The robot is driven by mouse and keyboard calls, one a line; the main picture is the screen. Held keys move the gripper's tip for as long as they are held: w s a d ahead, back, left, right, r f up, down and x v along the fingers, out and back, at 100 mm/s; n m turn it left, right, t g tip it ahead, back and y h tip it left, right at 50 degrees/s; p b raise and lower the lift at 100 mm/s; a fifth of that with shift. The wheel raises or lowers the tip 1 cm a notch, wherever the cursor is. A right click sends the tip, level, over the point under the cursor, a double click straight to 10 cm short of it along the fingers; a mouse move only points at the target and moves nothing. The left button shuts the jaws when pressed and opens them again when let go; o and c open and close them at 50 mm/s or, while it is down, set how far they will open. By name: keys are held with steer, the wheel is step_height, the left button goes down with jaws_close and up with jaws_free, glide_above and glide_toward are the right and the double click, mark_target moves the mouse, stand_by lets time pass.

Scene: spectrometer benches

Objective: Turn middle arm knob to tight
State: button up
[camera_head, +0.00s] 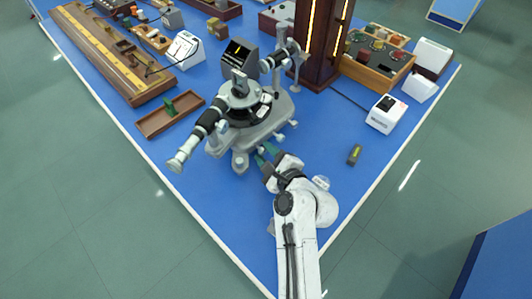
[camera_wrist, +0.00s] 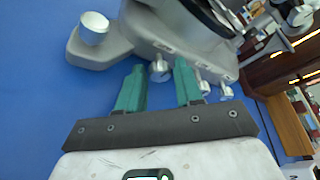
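The grey spectrometer (camera_head: 255,132) stands on the blue bench, with a round table and telescope tubes on top. In the wrist view its base (camera_wrist: 175,28) carries a row of small silver knobs along the near edge: one knob (camera_wrist: 160,71), a second knob (camera_wrist: 204,86) and a third knob (camera_wrist: 226,91). Small labels lie above them, too small to read. My gripper (camera_wrist: 160,66) is open, its two green fingers pointing at the base. The first knob shows between the fingertips; contact cannot be told. The second knob is just right of the right finger. My gripper (camera_head: 265,154) is low beside the base in the head view.
A large levelling foot screw (camera_wrist: 93,28) stands left of my fingers. A small dark cylinder (camera_head: 355,154) and a white box (camera_head: 386,114) are to the right. A brown tray (camera_head: 150,125) lies left. The bench front is mostly clear.

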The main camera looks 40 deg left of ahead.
steer(key=shift+w+a+f, duration=0.1)
steer(key=shift+a, duration=0.15)
steer(key=shift+c, duration=0.4)
jaws_close()
